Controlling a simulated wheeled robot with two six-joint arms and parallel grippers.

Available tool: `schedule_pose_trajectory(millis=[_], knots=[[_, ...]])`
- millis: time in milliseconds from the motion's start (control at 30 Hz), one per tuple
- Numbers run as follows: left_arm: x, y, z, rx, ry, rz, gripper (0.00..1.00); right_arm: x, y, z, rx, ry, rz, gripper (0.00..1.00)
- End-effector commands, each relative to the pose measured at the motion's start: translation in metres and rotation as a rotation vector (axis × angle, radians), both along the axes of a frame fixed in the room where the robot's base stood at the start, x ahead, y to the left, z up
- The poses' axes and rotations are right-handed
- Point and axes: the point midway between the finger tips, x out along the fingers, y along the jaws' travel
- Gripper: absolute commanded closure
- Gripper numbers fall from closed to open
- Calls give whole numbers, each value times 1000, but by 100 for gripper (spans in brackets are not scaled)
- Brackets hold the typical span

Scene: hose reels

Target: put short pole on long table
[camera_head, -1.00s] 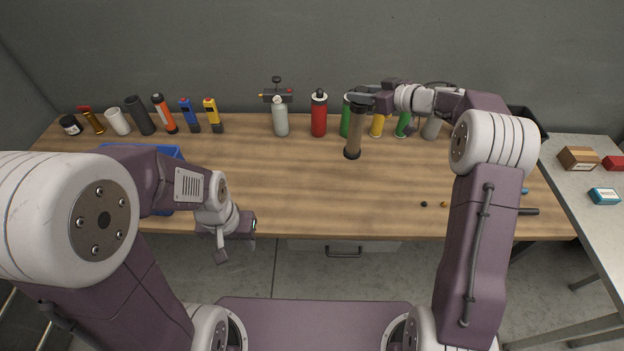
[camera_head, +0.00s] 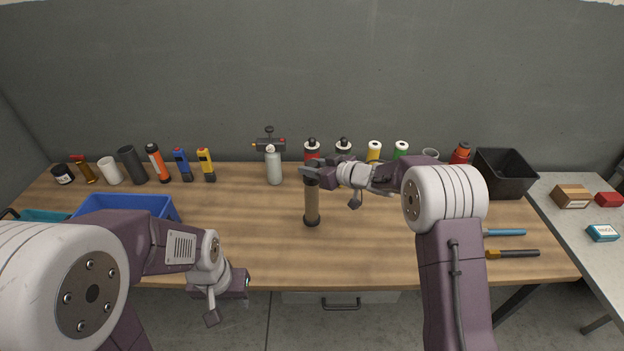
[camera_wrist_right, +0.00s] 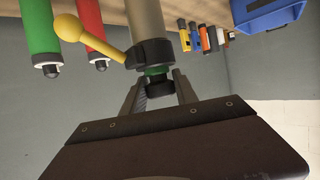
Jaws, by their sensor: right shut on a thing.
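The short pole (camera_head: 312,203) is a tan-brown cylinder with dark ends, standing upright over the middle of the long wooden table (camera_head: 240,245). In the right wrist view the pole (camera_wrist_right: 147,18) has a black collar with a yellow lever. My right gripper (camera_head: 312,174) is shut on its top end; the jaws (camera_wrist_right: 160,88) flank a black and green part there. I cannot tell whether the pole's bottom touches the tabletop. My left gripper (camera_head: 230,299) is empty near the table's front edge, its fingers apart.
Bottles, including a grey spray bottle (camera_head: 274,166), and several torches line the table's back. A blue bin (camera_head: 125,204) is at left, a black bin (camera_head: 503,176) at back right. Two handled tools lie at front right, one blue (camera_head: 505,232). The table around the pole is clear.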

Motion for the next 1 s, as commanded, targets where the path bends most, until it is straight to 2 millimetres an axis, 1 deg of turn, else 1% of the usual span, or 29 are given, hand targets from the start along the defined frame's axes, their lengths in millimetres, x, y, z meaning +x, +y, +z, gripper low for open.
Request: schedule_pose_trajectory(millis=[67,133,300,367,567,600,667,1000], knots=[[0,0,0,0,0,0,64,0,1,1,1,-2,0,100],[0,0,-1,0,0,0,64,0,1,-4,1,0,0,100],[0,0,-2,0,0,0,64,0,1,-32,2,2,-1,100],[0,0,-2,0,0,0,64,0,0,-37,1,0,0,100],[0,0,-2,0,0,0,64,0,0,-40,1,-2,-1,100],[0,0,-2,0,0,0,64,0,0,-41,0,1,-1,60],[0,0,-2,0,0,0,64,0,0,-41,0,1,-1,43],[0,0,-3,0,0,0,64,-1,-1,-39,0,0,-1,43]])
